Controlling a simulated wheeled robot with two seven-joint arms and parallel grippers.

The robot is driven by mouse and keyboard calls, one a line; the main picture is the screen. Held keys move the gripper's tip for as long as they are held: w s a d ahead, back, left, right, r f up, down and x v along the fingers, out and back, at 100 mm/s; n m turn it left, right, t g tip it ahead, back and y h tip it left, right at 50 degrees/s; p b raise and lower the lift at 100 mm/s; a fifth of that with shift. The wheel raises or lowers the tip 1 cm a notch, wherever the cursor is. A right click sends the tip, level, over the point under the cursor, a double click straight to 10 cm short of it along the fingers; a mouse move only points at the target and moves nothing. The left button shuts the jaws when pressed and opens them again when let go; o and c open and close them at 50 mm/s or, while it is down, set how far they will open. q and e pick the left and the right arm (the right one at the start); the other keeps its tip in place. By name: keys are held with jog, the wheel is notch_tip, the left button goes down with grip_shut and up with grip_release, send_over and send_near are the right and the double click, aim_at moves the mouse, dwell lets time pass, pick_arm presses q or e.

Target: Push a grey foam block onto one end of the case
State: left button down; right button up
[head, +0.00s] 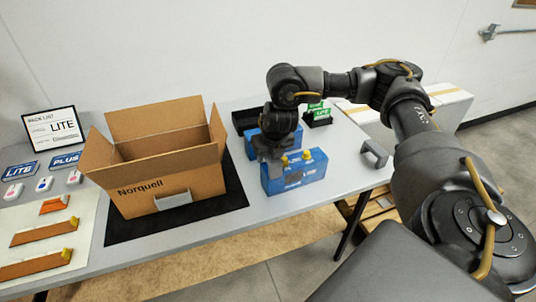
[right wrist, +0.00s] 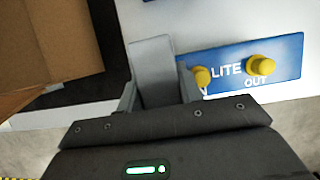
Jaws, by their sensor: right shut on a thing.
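A blue case (head: 297,173) stands upright on the table right of the carton. In the right wrist view the case (right wrist: 235,66) reads LITE and has two yellow caps on top. My right gripper (head: 268,155) is at the case's left end, pointing down. It is shut on a grey foam block (right wrist: 152,65), which lies right beside that end; I cannot tell if it is pressed on. Another grey foam block (head: 375,153) stands near the table's right edge. My left gripper is not in view.
An open carton (head: 170,165) stands on a black mat (head: 232,190), with a grey piece (head: 173,200) at its front. A second blue case (head: 255,140) is behind the gripper. A black tray (head: 243,118) and green cards (head: 318,112) are at the back.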

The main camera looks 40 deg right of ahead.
jog(key=shift+f+b, duration=0.55)
jog(key=shift+f, duration=0.3)
dwell(0.5)
jog(key=o, duration=1)
jog(key=shift+o, duration=0.2)
notch_tip(320, 180, up, 7)
jog(key=p, duration=0.8)
